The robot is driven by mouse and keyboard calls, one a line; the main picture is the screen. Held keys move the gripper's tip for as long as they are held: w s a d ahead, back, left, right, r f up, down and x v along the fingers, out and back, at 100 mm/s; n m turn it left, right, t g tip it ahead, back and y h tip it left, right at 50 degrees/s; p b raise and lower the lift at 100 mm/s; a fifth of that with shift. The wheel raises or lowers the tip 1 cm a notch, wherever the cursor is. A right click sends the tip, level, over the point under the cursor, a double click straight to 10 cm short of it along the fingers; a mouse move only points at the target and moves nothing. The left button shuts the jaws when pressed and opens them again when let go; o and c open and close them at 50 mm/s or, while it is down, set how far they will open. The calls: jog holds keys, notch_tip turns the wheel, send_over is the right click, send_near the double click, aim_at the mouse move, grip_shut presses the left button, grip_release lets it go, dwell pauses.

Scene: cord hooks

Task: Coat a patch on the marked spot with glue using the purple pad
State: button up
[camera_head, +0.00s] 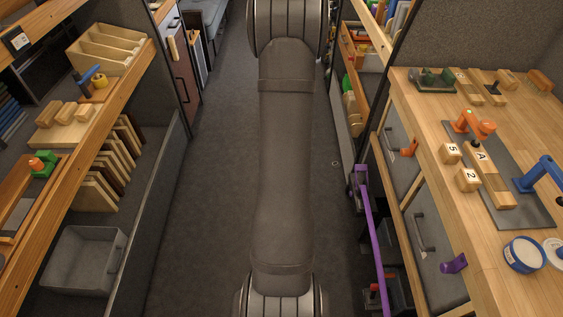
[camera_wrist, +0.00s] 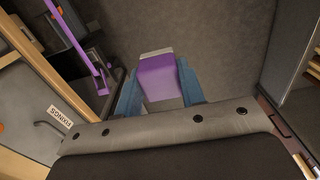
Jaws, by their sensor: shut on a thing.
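My gripper (camera_wrist: 160,88) is in the wrist view, its two blue fingers shut on the purple pad (camera_wrist: 158,78). The pad is a purple block with a pale grey strip along its far edge, held over the dark floor. In the head view my gripper and the pad are not visible; my arm runs down the middle. A round tub with a blue rim and pale contents (camera_head: 524,254) stands on the right worktop; I cannot tell whether it holds the glue. I cannot make out a marked spot.
The right worktop (camera_head: 425,110) holds a grey mat (camera_head: 530,215), wooden blocks, an orange clamp (camera_head: 475,124) and a blue hook-like piece (camera_head: 545,176). A long purple strip (camera_head: 372,220) hangs beside its drawers. Left shelves hold a wooden tray (camera_head: 108,45) and a grey bin (camera_head: 85,262). The aisle floor is clear.

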jog(key=w+d+r+m, duration=0.1)
jog(key=d+r, duration=0.7)
jog(key=d, duration=0.4)
jog(key=w+d+r+m, duration=0.1)
jog(key=d+r+m, duration=0.1)
jog(key=d+r, duration=0.75)
jog(key=s+d+r+m, duration=0.1)
jog(key=s+d+m, duration=0.1)
jog(key=s+d, duration=0.5)
jog(key=s+d+r+m, duration=0.1)
jog(key=s+d+m, duration=0.2)
jog(key=s+d, duration=0.4)
jog(key=s+d+r+m, duration=0.1)
jog(key=s+d+m, duration=0.2)
jog(key=s+d, duration=0.4)
jog(key=shift+s+d+r, duration=0.1)
jog(key=shift+d+r, duration=0.1)
jog(key=shift+d, duration=0.75)
jog(key=shift+s+d+r, duration=0.1)
jog(key=shift+d+r, duration=0.1)
jog(key=shift+d, duration=0.75)
jog(key=s+d+r+m, duration=0.1)
jog(key=s+d+m, duration=0.25)
jog(key=s, duration=0.65)
jog(key=m, duration=0.3)
send_over(526, 253)
jog(key=shift+f, duration=2.05)
jog(key=shift+f, duration=0.6)
